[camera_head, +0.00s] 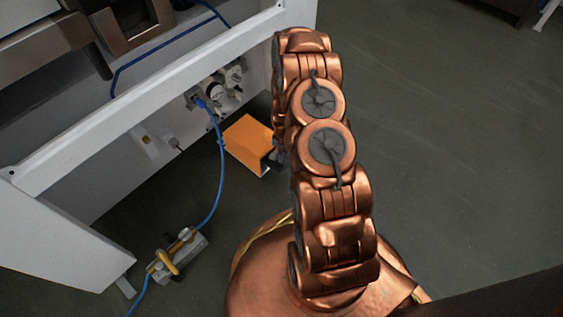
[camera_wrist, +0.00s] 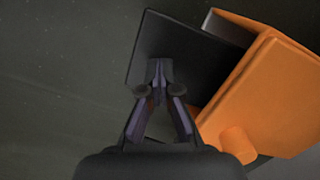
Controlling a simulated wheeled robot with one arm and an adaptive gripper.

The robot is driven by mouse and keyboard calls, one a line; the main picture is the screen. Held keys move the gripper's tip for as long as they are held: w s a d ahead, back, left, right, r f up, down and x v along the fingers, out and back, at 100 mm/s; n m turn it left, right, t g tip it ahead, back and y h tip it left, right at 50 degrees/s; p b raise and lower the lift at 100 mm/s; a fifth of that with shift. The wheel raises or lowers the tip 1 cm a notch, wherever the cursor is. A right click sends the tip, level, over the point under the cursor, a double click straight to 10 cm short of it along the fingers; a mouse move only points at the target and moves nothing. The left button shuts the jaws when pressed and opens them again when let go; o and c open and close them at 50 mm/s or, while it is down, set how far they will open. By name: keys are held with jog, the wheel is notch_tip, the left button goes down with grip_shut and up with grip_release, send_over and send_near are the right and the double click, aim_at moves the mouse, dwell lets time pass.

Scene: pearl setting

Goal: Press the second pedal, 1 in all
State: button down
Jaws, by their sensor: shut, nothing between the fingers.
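An orange foot pedal housing (camera_head: 250,143) stands on the floor beside the white cabinet in the head view. In the wrist view the orange housing (camera_wrist: 268,95) fills the right side, and a dark flat pedal plate (camera_wrist: 185,55) juts out from its left side. My gripper (camera_wrist: 159,72) is shut and empty, with its fingertips over the dark plate; I cannot tell whether they touch it. In the head view my arm hides most of the gripper. Another pedal-like device (camera_head: 180,256), grey with a yellow part, lies at the lower left on the floor.
A white cabinet frame (camera_head: 150,95) takes up the left, with valves and fittings (camera_head: 215,90) on its panel. A blue hose (camera_head: 219,165) runs from them down to the grey and yellow device. The floor (camera_head: 460,140) on the right is clear.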

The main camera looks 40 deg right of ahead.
notch_tip(320, 180, down, 2)
jog(key=shift+f, duration=0.25)
jog(key=shift+w+d+r+p, duration=0.25)
jog(key=shift+d+p, duration=0.1)
jog(key=shift+p, duration=0.05)
jog(key=shift+w+d+r+p, duration=0.3)
jog(key=shift+w+d+p, duration=0.15)
jog(key=shift+w+d, duration=0.35)
jog(key=shift+s, duration=0.15)
notch_tip(320, 180, up, 12)
jog(key=d, duration=0.1)
jog(key=shift+w, duration=0.35)
dwell(0.5)
